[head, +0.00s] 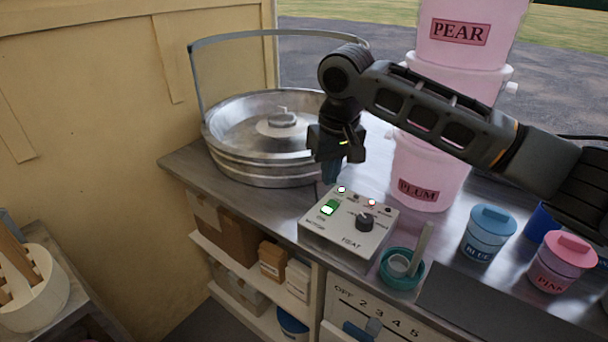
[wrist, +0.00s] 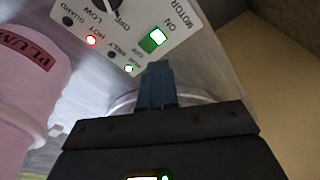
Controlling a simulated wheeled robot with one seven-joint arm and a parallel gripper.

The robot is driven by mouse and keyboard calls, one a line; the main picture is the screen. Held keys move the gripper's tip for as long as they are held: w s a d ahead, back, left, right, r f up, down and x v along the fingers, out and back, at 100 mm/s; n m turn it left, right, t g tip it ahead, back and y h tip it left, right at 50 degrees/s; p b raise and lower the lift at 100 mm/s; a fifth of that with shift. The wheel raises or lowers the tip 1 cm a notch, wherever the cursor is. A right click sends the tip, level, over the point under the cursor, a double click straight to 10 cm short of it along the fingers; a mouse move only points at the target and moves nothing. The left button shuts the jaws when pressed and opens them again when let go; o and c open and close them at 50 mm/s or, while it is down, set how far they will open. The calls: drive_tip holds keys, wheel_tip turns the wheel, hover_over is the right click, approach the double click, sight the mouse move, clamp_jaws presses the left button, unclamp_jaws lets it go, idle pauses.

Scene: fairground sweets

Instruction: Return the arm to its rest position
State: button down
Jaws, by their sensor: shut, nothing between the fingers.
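My gripper (head: 331,172) is shut and empty. In the head view it points down just behind the control box (head: 346,240), in front of the metal spinner bowl (head: 262,165). In the wrist view its closed blue-grey fingers (wrist: 157,86) show below the control box (wrist: 130,30). The box has a lit green motor switch (head: 329,208), a black heat knob (head: 365,221), and small green and red lights. I cannot tell from these views whether the fingertips touch the box.
Pink tubs marked PEAR (head: 460,30) and PLUM (head: 425,170) stand stacked at the right, close to my arm. A teal cup with a scoop (head: 401,268), a blue jar (head: 487,234) and a pink jar (head: 561,262) stand along the counter. A metal hoop (head: 195,80) arches over the bowl.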

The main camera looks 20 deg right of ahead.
drive_tip(key=s+a+f+m+t+y, duration=0.1)
drive_tip(key=s+a+f+t+y, duration=0.15)
drive_tip(key=a, duration=0.65)
drive_tip(key=s+a+f+t+y, duration=0.15)
drive_tip(key=s+a+y, duration=0.25)
drive_tip(key=a, duration=0.4)
drive_tip(key=s+a+f+m+t+y, duration=0.1)
drive_tip(key=s+a+t+y, duration=0.25)
drive_tip(key=a, duration=0.55)
drive_tip(key=s+d+f+m+t+h, duration=0.2)
drive_tip(key=s+d+f+h, duration=0.3)
drive_tip(key=s, duration=0.6)
drive_tip(key=s+d+f+m+t+h, duration=0.2)
drive_tip(key=s+d+t, duration=0.1)
drive_tip(key=s+d, duration=0.6)
drive_tip(key=s+d+r+n+h, duration=0.1)
drive_tip(key=s+d+r+n, duration=0.1)
drive_tip(key=s+d, duration=0.4)
drive_tip(key=s+d+r+n+h, duration=0.2)
drive_tip(key=s+d+r, duration=0.3)
drive_tip(key=s, duration=0.9)
drive_tip(key=shift+d+r+n, duration=0.15)
drive_tip(key=shift+d+n, duration=0.25)
drive_tip(key=shift+d, duration=0.1)
